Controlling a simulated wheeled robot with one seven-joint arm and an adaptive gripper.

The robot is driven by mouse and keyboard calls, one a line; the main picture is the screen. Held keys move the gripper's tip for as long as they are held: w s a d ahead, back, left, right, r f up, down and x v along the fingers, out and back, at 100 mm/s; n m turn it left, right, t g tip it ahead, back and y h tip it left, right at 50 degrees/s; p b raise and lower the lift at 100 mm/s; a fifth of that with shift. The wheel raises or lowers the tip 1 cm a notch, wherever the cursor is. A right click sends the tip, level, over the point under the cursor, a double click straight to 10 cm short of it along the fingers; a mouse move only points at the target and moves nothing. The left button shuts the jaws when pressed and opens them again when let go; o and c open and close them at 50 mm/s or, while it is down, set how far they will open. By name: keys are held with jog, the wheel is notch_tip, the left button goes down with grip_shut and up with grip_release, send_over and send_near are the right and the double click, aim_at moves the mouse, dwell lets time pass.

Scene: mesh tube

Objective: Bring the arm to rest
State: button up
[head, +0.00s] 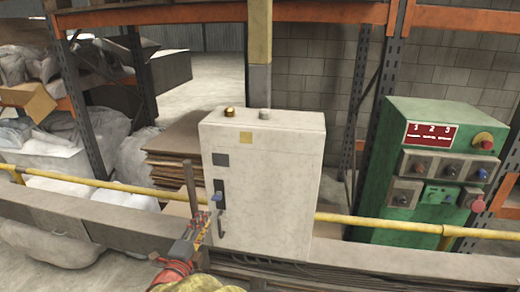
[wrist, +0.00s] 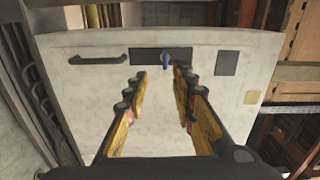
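My gripper (head: 199,228) is in front of the lower left part of a white cabinet (head: 272,190) in the head view. In the wrist view, the two fingers of my gripper (wrist: 160,75) stand apart with nothing between them. The cabinet front (wrist: 95,90) fills much of the wrist view. A blue knob (wrist: 166,62) on a dark plate lies just beyond the fingertips, and I cannot tell whether they touch it. A dark handle (wrist: 97,59) is beside that plate. In the head view, the blue knob (head: 216,197) shows just above the fingertips.
A green control box (head: 400,215) with several knobs and a red button stands at the right. A yellow rail (head: 110,186) runs across. Shelving with orange beams (head: 190,14) stands behind. Stacked brown sheets (head: 172,160) lie left of the cabinet.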

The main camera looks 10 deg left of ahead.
jog(key=s+a+f+n+g+y, duration=0.6)
jog(key=s+a+f+n+y, duration=0.1)
jog(key=a+f+n, duration=0.35)
jog(key=s+d+n+g, duration=0.5)
jog(key=s+n+g, duration=0.1)
jog(key=s+n, duration=0.1)
jog(key=s+d+r+h+p, duration=0.1)
jog(key=s+d+r, duration=0.4)
jog(key=d, duration=1.1)
jog(key=s+d+r+h+p, duration=0.1)
jog(key=s+d+r+h, duration=0.2)
jog(key=d, duration=1.4)
jog(key=s+d+r+h+p, duration=0.1)
jog(key=s+d+r+h, duration=0.1)
jog(key=s+d+r, duration=0.7)
jog(key=d+r+n, duration=0.1)
jog(key=d+r, duration=0.1)
jog(key=d, duration=0.6)
jog(key=shift+d, duration=0.25)
